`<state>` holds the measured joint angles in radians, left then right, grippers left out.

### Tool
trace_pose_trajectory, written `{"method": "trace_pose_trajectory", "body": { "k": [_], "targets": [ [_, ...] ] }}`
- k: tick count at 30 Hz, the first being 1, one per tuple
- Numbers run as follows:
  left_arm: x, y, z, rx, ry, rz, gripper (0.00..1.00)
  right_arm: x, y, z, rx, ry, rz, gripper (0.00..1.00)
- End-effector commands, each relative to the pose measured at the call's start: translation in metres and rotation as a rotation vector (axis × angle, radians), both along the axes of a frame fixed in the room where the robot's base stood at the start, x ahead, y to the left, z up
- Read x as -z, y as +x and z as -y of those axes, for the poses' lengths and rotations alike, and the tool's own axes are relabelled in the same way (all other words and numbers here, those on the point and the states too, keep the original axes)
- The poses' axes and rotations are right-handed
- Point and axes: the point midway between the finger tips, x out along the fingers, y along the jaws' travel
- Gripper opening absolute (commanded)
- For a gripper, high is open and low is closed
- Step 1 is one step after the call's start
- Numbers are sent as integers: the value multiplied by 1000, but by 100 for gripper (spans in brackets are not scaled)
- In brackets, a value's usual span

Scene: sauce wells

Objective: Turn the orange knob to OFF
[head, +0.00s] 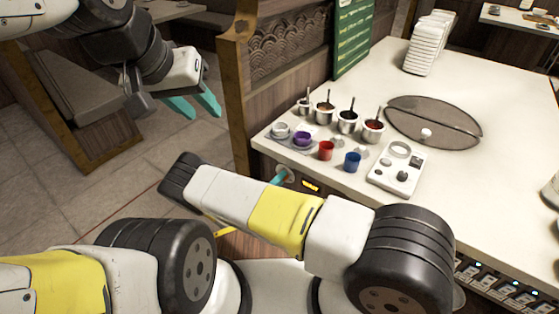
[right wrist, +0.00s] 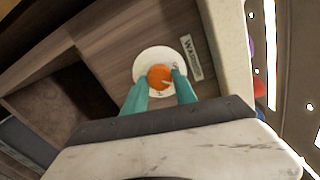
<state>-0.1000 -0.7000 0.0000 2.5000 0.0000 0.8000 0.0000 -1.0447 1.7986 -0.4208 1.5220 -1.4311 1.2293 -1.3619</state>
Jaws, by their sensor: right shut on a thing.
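The orange knob (right wrist: 160,77) sits on a round white plate (right wrist: 148,58) on the wooden counter side in the right wrist view. My right gripper (right wrist: 161,86) is shut on the knob, with a teal finger on each side of it. A label (right wrist: 191,57) next to the plate is only partly readable. My left gripper (head: 193,107) is open and empty, in the air left of the counter.
The white counter (head: 450,190) carries several sauce pots (head: 347,121), a red cup (head: 326,150), a blue cup (head: 352,162), a purple bowl (head: 301,139) and a white panel (head: 397,168).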

Motion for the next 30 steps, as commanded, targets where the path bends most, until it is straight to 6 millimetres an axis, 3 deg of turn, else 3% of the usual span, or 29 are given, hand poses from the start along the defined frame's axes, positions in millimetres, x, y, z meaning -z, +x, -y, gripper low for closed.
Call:
{"method": "trace_pose_trajectory", "body": {
  "k": [18, 30],
  "targets": [
    [0, 0, 0, 0, 0, 0, 36, -1, 0, -1, -2, -440, -321, 0],
    [0, 0, 0, 0, 0, 0, 36, -1, 0, -2, -3, -586, -427, 0]
  ]
}}
